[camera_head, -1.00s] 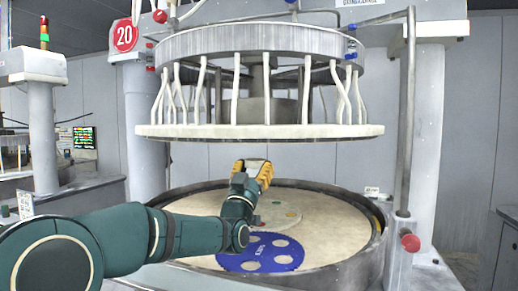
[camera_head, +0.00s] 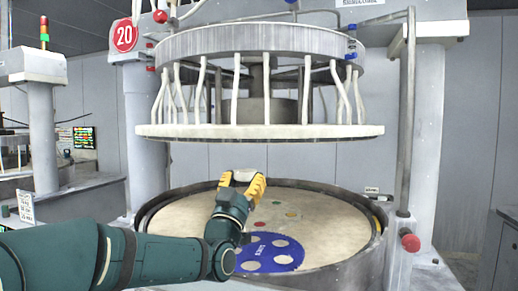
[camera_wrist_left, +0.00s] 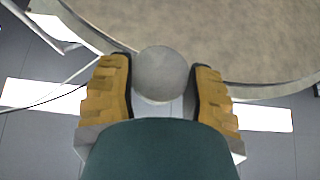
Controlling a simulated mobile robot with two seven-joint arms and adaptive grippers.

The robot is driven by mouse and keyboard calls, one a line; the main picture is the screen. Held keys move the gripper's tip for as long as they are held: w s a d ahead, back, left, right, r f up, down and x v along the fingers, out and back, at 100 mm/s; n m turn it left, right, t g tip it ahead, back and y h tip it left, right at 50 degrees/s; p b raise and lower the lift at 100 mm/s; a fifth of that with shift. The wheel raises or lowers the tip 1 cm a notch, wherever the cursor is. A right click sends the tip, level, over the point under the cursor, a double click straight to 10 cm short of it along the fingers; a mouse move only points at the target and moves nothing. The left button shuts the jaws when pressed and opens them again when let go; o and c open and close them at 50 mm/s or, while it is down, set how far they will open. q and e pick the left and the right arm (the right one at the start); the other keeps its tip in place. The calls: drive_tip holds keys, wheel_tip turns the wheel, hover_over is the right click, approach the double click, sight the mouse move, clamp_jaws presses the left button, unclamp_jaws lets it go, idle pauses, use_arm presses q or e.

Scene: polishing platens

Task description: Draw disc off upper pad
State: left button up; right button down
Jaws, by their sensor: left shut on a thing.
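My left gripper (camera_head: 242,184) is shut on a small round grey disc (camera_wrist_left: 161,74), which sits between its two yellow fingers in the left wrist view. In the head view the disc shows as a pale piece (camera_head: 249,174) at the fingertips. The upper pad (camera_head: 260,131) is the pale underside of the raised upper platen. The gripper and disc are below it, with a visible gap in the head view. The pad's edge (camera_wrist_left: 262,88) also shows in the wrist view, beyond the disc. My right gripper is not in view.
The lower platen (camera_head: 325,215) lies below the gripper inside a dark rim. A blue carrier (camera_head: 277,256) with round holes lies on it, partly hidden by my arm. Several small coloured dots lie nearby. A post with a red knob (camera_head: 410,243) stands at right.

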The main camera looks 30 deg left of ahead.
sight(241, 179)
use_arm(q)
drive_tip(key=shift+s+d+f, duration=0.15)
drive_tip(key=shift+s, duration=0.5)
drive_tip(key=shift+s+d+f, duration=0.1)
drive_tip(key=shift+s+d, duration=0.05)
drive_tip(key=shift+s, duration=0.5)
drive_tip(key=shift+s+d+f, duration=0.15)
drive_tip(key=shift+s, duration=0.5)
